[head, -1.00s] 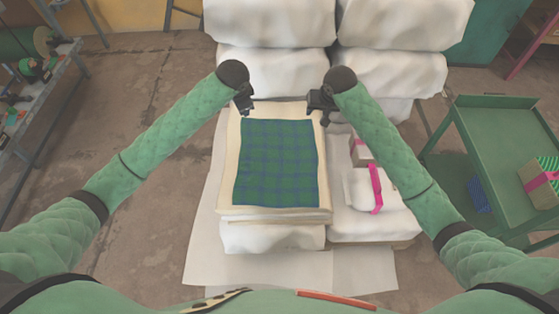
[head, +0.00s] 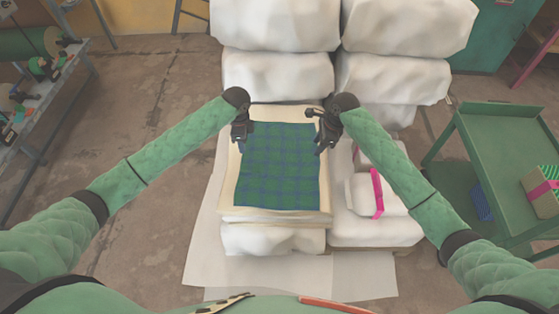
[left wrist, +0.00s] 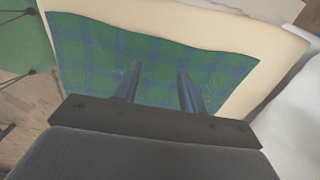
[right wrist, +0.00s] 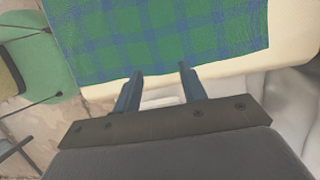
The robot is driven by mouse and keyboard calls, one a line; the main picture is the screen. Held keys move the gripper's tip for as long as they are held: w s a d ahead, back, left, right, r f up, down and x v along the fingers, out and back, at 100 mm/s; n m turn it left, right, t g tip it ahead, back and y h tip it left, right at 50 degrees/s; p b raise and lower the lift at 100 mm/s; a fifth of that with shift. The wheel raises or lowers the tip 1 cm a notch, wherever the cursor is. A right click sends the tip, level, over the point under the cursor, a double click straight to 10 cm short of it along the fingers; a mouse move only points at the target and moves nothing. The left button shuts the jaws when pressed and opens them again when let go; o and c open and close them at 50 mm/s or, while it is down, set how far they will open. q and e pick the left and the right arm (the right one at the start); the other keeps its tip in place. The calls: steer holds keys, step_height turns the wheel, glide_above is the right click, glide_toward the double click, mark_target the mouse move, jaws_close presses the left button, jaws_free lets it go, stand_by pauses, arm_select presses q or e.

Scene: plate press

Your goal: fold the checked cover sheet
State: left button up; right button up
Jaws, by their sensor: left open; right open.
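The checked cover sheet (head: 278,170), green with blue lines, lies spread out and unfolded on a cream padded board (head: 228,190). My left gripper (head: 240,138) is open at the sheet's far left corner. In the left wrist view its two fingers (left wrist: 157,85) are apart and overlap the sheet (left wrist: 100,62). My right gripper (head: 324,146) is open beside the sheet's far right corner. In the right wrist view its fingers (right wrist: 158,76) point at the sheet's edge (right wrist: 160,35), with nothing between them. I cannot tell whether either gripper touches the cloth.
White stuffed sacks (head: 275,75) are stacked behind the board. A white bundle with a pink band (head: 377,190) lies to its right. A green cart (head: 510,150) stands at the far right and a shelf (head: 45,90) at the left. Floor at the left is clear.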

mark_target(246, 159)
arm_select(q)
steer(key=shift+f, duration=4)
arm_select(e)
steer(key=shift+f, duration=4)
arm_select(q)
steer(key=shift+f, duration=0.15)
arm_select(e)
steer(key=shift+f, duration=0.15)
arm_select(q)
jaws_close()
arm_select(e)
jaws_close()
arm_select(q)
steer(key=shift+r, duration=0.2)
